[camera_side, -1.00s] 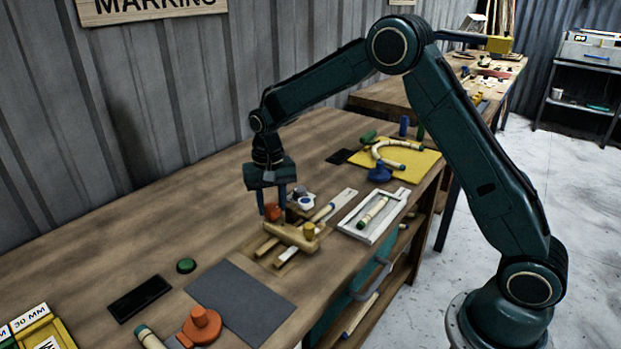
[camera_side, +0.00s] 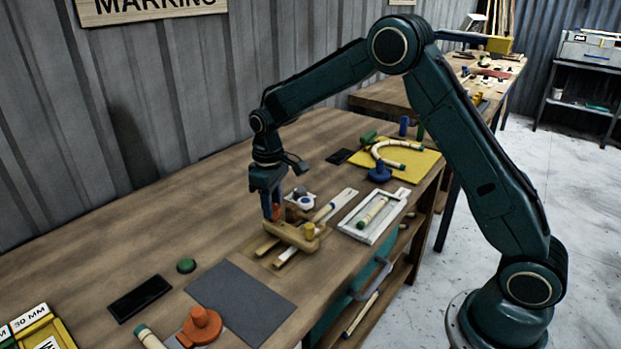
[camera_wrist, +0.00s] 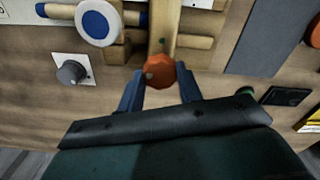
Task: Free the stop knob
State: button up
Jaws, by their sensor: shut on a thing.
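The stop knob, an orange-red faceted knob (camera_wrist: 158,73), sits at the near end of a wooden bar in the wrist view. It also shows in the side view (camera_side: 276,212), partly hidden by my fingers. My gripper (camera_wrist: 160,80) has its blue fingers on either side of the knob and is shut on it.
A blue-and-white disc (camera_wrist: 97,23) and a grey knob on a white plate (camera_wrist: 72,72) lie close by. A grey mat (camera_side: 240,300), black pad (camera_side: 140,297) and green button (camera_side: 186,265) lie nearer the front. A white tray (camera_side: 348,223) stands to the right.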

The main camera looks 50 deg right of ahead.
jog(key=shift+r+n, duration=0.1)
jog(key=shift+n, duration=0.5)
jog(key=o, duration=1)
notch_tip(320, 180, up, 14)
dwell(0.5)
